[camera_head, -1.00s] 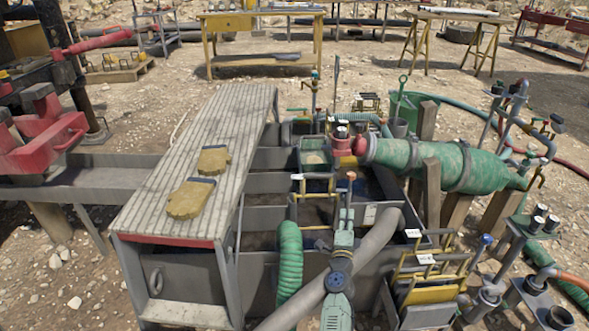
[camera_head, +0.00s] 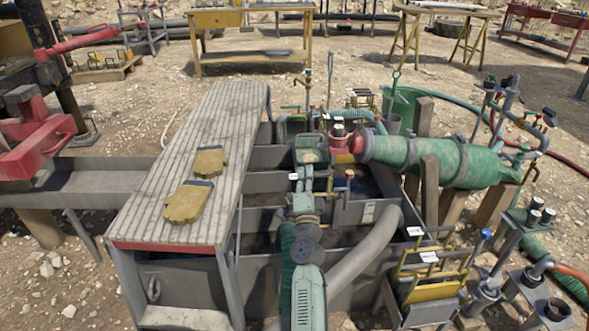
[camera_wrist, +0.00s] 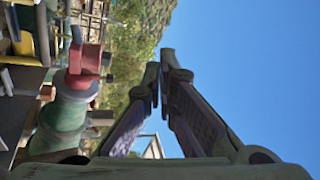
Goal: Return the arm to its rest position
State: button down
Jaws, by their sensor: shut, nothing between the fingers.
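My gripper (camera_wrist: 160,78) shows in the wrist view with its two dark fingers drawn together at the tips. Nothing is between them. Behind the fingers are open sky and a bush. In the head view my green arm reaches up from the bottom middle over the grey mud tank (camera_head: 260,219). Its far end is in front of the small green box at the tank's back, and the fingers cannot be made out there. I cannot tell how far the arm is above the tank.
A slatted walkway (camera_head: 190,130) with yellow gloves (camera_head: 190,202) lies left of the arm. A large green cylinder (camera_head: 435,158) and thick grey hose (camera_head: 365,248) are to the right. A yellow table (camera_head: 220,20) stands behind, with bare ground before it.

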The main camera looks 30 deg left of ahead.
jog(key=shift+s+a+r+n+y, duration=0.15)
jog(key=shift+s+a+r+y, duration=0.05)
jog(key=shift+a+r, duration=0.3)
jog(key=shift+s+a+r+n+y, duration=0.15)
jog(key=shift+a+r+y, duration=0.05)
jog(key=shift+a+r, duration=0.2)
